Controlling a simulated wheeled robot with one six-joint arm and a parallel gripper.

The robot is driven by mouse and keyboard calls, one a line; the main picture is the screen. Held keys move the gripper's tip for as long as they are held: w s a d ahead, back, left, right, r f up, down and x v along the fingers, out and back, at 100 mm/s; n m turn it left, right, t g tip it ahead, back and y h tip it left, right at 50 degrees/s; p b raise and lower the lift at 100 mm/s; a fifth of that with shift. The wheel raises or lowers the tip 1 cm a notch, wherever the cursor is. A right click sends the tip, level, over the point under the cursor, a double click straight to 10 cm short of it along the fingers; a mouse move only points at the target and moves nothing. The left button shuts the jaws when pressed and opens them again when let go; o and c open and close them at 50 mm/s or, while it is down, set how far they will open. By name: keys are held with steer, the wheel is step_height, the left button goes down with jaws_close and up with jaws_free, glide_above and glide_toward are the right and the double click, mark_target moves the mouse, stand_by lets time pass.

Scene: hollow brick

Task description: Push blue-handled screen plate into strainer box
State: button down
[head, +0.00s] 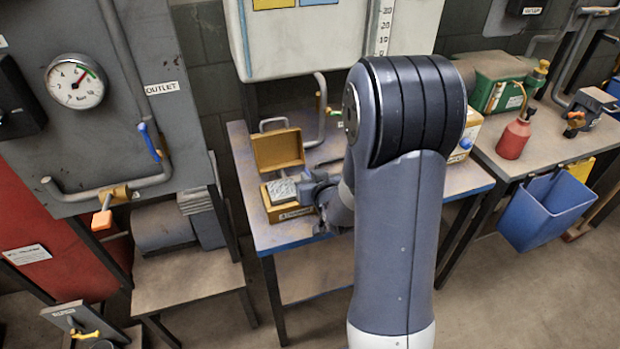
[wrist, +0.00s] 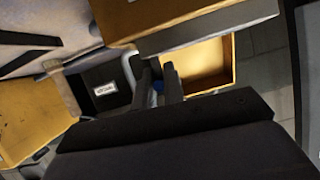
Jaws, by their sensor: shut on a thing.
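The strainer box (head: 290,212) is a yellow box on the workbench with its lid (head: 277,150) standing open at the back. A grey, mesh-like surface, apparently the screen plate (head: 283,190), shows at the box's opening. I cannot tell how deep it sits. My gripper (head: 312,187) is at the right side of the box, partly hidden by my arm. In the wrist view my gripper (wrist: 158,84) has its two dark fingers close together on a small blue piece, the blue handle (wrist: 158,87). The rest of the plate is hard to make out there.
The bench (head: 310,227) has some bare top in front of the box. A pipe (head: 321,105) comes down behind it. To the right stand a red oil can (head: 514,137), a green box (head: 497,82) and a hanging blue bin (head: 548,208). A gauge panel (head: 110,110) is at left.

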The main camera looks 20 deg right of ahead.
steer(key=shift+f+b, duration=0.7)
steer(key=shift+b, duration=0.1)
stand_by(0.4)
steer(key=c, duration=1.4)
jaws_free()
steer(key=v, duration=1)
steer(key=shift+s+r, duration=0.25)
steer(key=shift+s, duration=0.1)
steer(key=shift+w, duration=0.1)
steer(key=x, duration=1)
steer(key=shift+w+f, duration=0.25)
